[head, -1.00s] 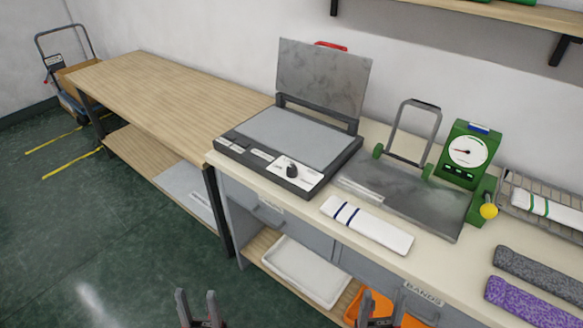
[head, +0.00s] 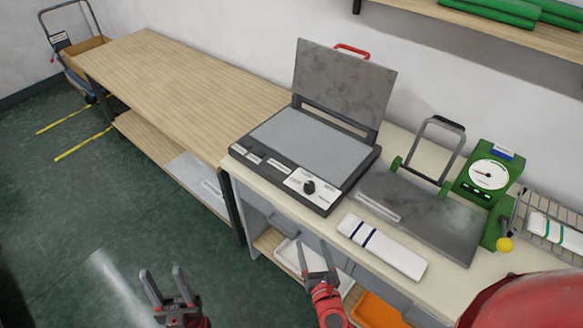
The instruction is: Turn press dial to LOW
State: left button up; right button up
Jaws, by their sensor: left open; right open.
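The press (head: 305,138) stands on the bench with its lid (head: 345,82) raised. Its black dial (head: 309,187) sits on a white label panel at the front right of the base. The dial's pointer setting is too small to tell. My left gripper (head: 163,285) is open and empty over the floor at the lower left, well apart from the press. My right gripper (head: 318,257) is open and empty in front of the bench, below the dial and apart from it.
A folded white cloth with blue stripes (head: 383,246) lies right of the press, by a metal plate (head: 425,215). A green scale (head: 486,175) stands further right. A bare wooden table (head: 180,85) is at left. My red arm covers the lower right corner.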

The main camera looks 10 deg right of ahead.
notch_tip(320, 180, up, 6)
jog(key=w+d+f+n+t+h, duration=0.1)
jog(key=d+t+h, duration=0.1)
jog(key=p, duration=0.3)
send_near(310, 189)
jog(key=w, duration=0.2)
jog(key=w+r, duration=0.1)
jog(key=shift+w+d, duration=0.35)
jog(key=shift+w, duration=0.05)
jog(key=w, duration=0.7)
jog(key=shift+w+d+f+p, duration=0.2)
jog(key=shift+w+d+p, duration=0.1)
jog(key=shift+w+d, duration=0.1)
grip_shut()
